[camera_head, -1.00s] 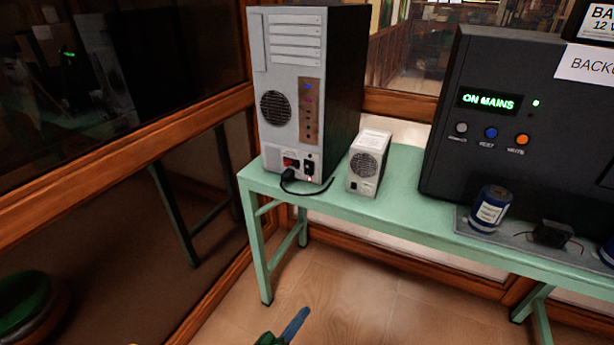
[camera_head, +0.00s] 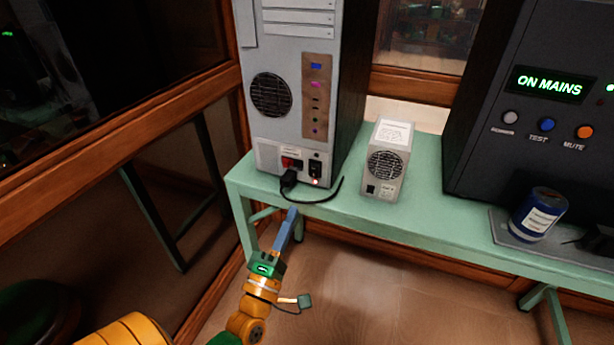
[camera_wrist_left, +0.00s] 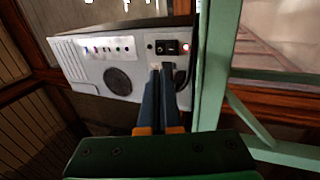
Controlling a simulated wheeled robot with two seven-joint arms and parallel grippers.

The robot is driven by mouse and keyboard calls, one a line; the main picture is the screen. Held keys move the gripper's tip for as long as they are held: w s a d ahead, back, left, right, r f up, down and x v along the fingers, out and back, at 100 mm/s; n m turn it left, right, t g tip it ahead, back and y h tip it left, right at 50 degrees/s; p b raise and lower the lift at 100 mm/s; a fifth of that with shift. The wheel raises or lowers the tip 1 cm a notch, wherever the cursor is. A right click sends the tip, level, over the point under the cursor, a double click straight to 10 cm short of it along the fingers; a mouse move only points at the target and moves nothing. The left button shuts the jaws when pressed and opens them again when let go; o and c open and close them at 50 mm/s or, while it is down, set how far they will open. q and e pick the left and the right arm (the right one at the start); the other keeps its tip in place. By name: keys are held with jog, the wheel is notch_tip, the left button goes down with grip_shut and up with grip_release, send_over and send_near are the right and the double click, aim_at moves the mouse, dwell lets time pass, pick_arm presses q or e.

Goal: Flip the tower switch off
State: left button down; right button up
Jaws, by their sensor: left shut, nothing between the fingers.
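The grey computer tower (camera_head: 275,130) stands upright on the green table, its rear panel facing me. Its black rocker switch (camera_head: 315,168) is low on that panel, right of the plugged-in black power cord (camera_head: 288,180), with a small lit lamp just below. In the left wrist view the tower (camera_wrist_left: 90,70) appears turned sideways, with the switch (camera_wrist_left: 166,47) just beyond my fingertips and the lamp glowing red. My left gripper (camera_head: 292,212) is shut and empty, blue fingers together, below and in front of the switch, apparently not touching it. The fingers partly hide the cord socket in the wrist view.
A small white power unit (camera_head: 387,160) stands right of the tower on the green table (camera_head: 420,215). A large black cabinet (camera_head: 490,150) reading ON MAINS and a blue canister (camera_head: 537,215) are farther right. A wood-framed glass wall (camera_head: 150,100) is close on the left.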

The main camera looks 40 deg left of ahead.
aim_at(312, 168)
pick_arm(q)
jog(key=p+x, duration=0.1)
jog(key=x, duration=0.9)
jog(key=shift+w+d, duration=0.1)
